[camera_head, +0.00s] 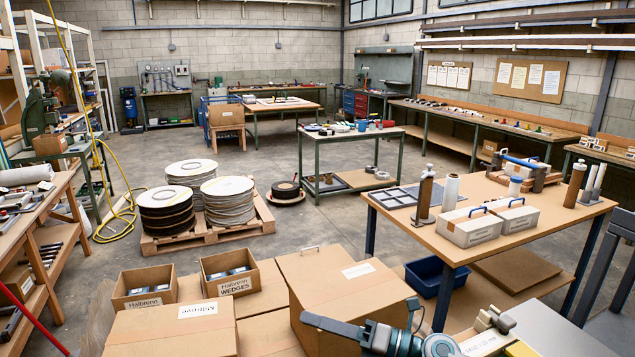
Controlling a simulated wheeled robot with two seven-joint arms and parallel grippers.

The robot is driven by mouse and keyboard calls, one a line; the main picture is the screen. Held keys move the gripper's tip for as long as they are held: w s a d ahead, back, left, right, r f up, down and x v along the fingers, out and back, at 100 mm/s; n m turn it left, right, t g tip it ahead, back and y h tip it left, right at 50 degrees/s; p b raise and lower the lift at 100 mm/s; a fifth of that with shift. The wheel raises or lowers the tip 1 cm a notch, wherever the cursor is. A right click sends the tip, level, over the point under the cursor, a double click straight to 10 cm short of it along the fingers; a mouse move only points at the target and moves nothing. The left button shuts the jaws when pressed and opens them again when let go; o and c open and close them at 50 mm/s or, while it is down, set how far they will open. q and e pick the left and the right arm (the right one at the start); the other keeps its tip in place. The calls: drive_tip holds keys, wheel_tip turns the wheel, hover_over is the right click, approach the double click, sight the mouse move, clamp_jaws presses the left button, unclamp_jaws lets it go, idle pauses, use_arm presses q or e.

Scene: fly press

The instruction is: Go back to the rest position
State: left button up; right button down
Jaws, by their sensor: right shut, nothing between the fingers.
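My right gripper (312,319) reaches in from the bottom edge, right of centre. Its dark fingers point left, in front of a large closed cardboard box (340,283). The fingers are shut with nothing between them. I cannot tell whether they touch the box. My left gripper is not in view. A green fly press (38,115) stands at the far left on a bench.
Cardboard boxes, two open (147,285), fill the near front. A table (425,235) with grey cases and bottles stands at right, a blue bin (436,277) under it. Reels (166,212) sit on a pallet. A yellow hose (112,228) lies at left.

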drive_tip(key=d+f+m+t+h, duration=0.1)
drive_tip(key=d+m+t+h, duration=0.4)
drive_tip(key=m, duration=0.5)
drive_tip(key=d+f+m+t+h, duration=0.1)
drive_tip(key=d+m+t+h, duration=0.3)
drive_tip(key=m+t, duration=0.45)
drive_tip(key=s+d+f+m+g+h, duration=0.3)
drive_tip(key=s+d+f+m+h, duration=0.15)
drive_tip(key=f+m, duration=0.2)
drive_tip(key=s+d+f+m+g+h, duration=0.3)
drive_tip(key=s+d+f+m, duration=0.15)
drive_tip(key=f+m, duration=0.2)
drive_tip(key=s+d+f+m+g, duration=0.2)
drive_tip(key=s+f+g, duration=0.25)
drive_tip(key=s, duration=0.55)
drive_tip(key=s+d+f+m+g, duration=0.1)
drive_tip(key=s+f+m+g, duration=0.15)
drive_tip(key=s+f, duration=0.45)
drive_tip(key=s+d+f+m+g, duration=0.1)
drive_tip(key=s+d+f+g, duration=0.2)
drive_tip(key=s, duration=0.9)
wheel_tip(320, 180, down, 29)
drive_tip(key=a+g+b, duration=0.2)
drive_tip(key=s+d+f, duration=0.2)
drive_tip(key=s+f, duration=0.7)
drive_tip(key=f, duration=0.1)
drive_tip(key=s+d+f+g+h+b, duration=0.1)
drive_tip(key=s+f, duration=0.8)
drive_tip(key=shift+s+d+f, duration=0.25)
drive_tip(key=shift+d+f, duration=0.1)
